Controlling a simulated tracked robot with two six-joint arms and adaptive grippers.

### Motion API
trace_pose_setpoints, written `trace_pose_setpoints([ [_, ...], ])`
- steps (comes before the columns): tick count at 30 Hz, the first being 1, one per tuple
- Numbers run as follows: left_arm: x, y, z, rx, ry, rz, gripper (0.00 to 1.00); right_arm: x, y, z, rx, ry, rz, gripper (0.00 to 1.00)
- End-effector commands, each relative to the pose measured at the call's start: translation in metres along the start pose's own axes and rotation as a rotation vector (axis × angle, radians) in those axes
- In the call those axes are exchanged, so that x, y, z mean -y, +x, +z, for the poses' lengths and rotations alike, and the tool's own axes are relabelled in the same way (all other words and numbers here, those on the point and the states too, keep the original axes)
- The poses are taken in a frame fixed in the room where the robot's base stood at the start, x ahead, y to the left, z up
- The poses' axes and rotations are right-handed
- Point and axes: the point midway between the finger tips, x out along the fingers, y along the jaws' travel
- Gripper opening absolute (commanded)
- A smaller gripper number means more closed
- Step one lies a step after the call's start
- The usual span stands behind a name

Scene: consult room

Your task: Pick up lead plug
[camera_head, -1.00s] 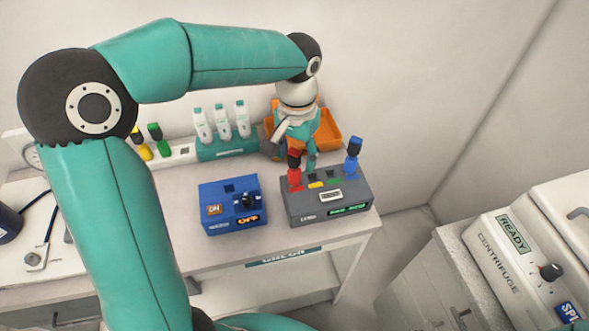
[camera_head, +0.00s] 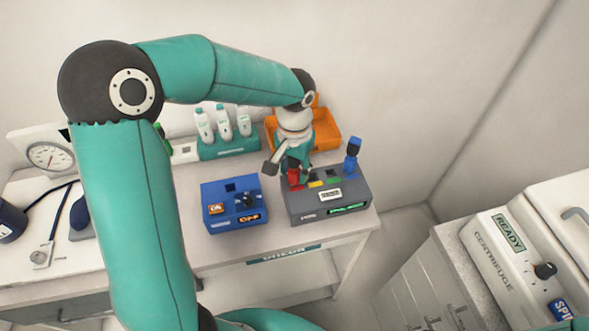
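A red lead plug (camera_head: 296,180) with a dark top stands upright at the left end of the grey box (camera_head: 328,207). A blue lead plug (camera_head: 351,163) stands upright at the box's right end. Yellow (camera_head: 315,184) and green (camera_head: 333,180) marks lie between them. My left gripper (camera_head: 284,169) reaches down at the red plug and covers part of its top. One finger stands out to the left of the plug, apart from it; the other is largely hidden, and the gripper looks open. My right gripper is not in view.
A blue box (camera_head: 235,215) with a knob stands left of the grey box. An orange tray (camera_head: 327,128) and a teal rack (camera_head: 229,149) with white bottles are behind. A centrifuge (camera_head: 505,255) is on the right. A gauge (camera_head: 50,157) stands at far left.

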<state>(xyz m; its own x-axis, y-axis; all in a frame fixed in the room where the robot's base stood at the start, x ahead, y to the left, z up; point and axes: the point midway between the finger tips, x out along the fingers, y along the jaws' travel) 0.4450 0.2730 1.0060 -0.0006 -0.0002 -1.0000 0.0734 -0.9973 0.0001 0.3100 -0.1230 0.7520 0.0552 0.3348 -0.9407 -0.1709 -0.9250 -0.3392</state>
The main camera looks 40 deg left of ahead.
Motion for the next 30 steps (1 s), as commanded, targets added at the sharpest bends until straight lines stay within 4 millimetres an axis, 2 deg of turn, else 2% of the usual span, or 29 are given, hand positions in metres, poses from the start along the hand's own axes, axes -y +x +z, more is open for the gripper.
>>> trace_pose_setpoints([
  [1, 0.0, 0.0, 0.0, 0.0, 0.0, 0.0, 0.27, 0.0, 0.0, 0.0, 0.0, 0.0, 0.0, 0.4],
  [6, 0.0, 0.0, 0.0, 0.0, 0.0, 0.0, 0.0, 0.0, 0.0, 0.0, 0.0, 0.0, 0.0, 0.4],
  [14, 0.0, -0.001, 0.0, -0.001, 0.0, 0.0, 0.0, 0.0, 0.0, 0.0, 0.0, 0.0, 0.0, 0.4],
  [20, 0.0, -0.01, -0.001, -0.004, 0.0, 0.0, 0.0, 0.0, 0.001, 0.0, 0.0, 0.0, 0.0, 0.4],
  [26, -0.001, -0.035, -0.002, -0.007, 0.0, 0.0, 0.0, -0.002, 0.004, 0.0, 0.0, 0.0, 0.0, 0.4],
  [30, -0.001, -0.068, -0.002, -0.009, 0.001, 0.001, 0.0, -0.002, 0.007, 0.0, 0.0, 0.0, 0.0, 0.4],
])
